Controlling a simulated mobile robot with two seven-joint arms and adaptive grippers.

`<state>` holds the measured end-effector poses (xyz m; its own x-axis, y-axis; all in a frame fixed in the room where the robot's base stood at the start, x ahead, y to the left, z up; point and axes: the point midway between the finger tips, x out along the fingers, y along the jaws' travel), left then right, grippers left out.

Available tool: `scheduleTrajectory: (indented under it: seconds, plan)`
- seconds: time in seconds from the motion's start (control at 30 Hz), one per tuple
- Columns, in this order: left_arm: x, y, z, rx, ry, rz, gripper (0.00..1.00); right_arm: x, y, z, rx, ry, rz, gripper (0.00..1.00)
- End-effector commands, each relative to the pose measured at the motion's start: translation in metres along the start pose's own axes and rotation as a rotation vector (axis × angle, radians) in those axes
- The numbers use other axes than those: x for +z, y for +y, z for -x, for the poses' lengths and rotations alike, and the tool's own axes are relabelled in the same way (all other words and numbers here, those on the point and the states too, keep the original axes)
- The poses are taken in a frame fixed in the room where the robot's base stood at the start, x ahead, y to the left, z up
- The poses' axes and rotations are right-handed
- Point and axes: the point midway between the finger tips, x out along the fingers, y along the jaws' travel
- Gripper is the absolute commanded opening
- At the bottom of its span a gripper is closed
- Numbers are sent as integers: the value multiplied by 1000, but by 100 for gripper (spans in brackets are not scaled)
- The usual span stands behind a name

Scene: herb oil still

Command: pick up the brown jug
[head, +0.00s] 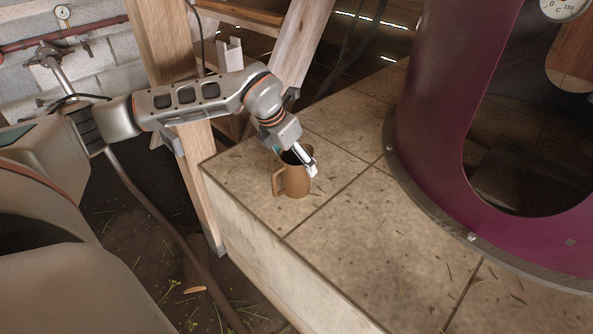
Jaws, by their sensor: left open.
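The brown jug (297,181) stands upright on the tiled ledge (345,235), close to its left corner. Its handle is on the left side, toward the ledge's edge. My left gripper (307,165) reaches down from the upper left to the jug's rim and covers part of its mouth. It is open. One fingertip shows in front of the jug's right rim; the other finger is hard to make out. I cannot tell whether the fingers touch the jug. My right gripper is not in view.
A large purple still body (433,100) with an oval opening stands on the ledge at the right. A wooden post (168,60) rises at the left behind my arm. The ledge's front tiles are clear apart from scattered herb bits.

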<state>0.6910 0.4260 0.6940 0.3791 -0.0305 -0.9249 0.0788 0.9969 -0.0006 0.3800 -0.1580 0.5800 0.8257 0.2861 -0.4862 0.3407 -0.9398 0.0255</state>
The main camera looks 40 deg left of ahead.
Motion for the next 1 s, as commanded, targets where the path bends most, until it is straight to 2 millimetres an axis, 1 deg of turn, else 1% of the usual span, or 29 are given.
scheduleTrajectory:
  seconds: [0.17,0.3,0.37,0.43,0.5,0.63,0.67,0.7,0.77,0.8,0.83,1.0]
  plan:
    - [-6,1,-22,0,8,1,79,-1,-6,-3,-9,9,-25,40]
    - [-8,1,-45,-1,10,0,79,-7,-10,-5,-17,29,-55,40]
    - [-8,2,-51,0,9,0,79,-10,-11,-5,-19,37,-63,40]
    - [-6,2,-53,1,5,0,79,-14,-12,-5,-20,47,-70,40]
    - [-4,2,-51,1,0,0,79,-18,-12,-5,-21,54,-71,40]
    - [-2,2,-49,1,-3,0,79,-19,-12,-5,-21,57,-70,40]
    - [-2,2,-49,1,-3,0,74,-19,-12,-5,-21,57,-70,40]
    - [-2,2,-49,1,-3,0,63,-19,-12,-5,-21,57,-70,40]
    - [-2,2,-49,1,-3,0,48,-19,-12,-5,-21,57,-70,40]
    - [-3,2,-49,1,-3,0,37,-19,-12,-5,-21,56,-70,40]
    - [-3,2,-49,1,-3,0,34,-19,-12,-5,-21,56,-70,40]
    - [-3,2,-49,1,-2,0,34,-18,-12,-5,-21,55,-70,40]
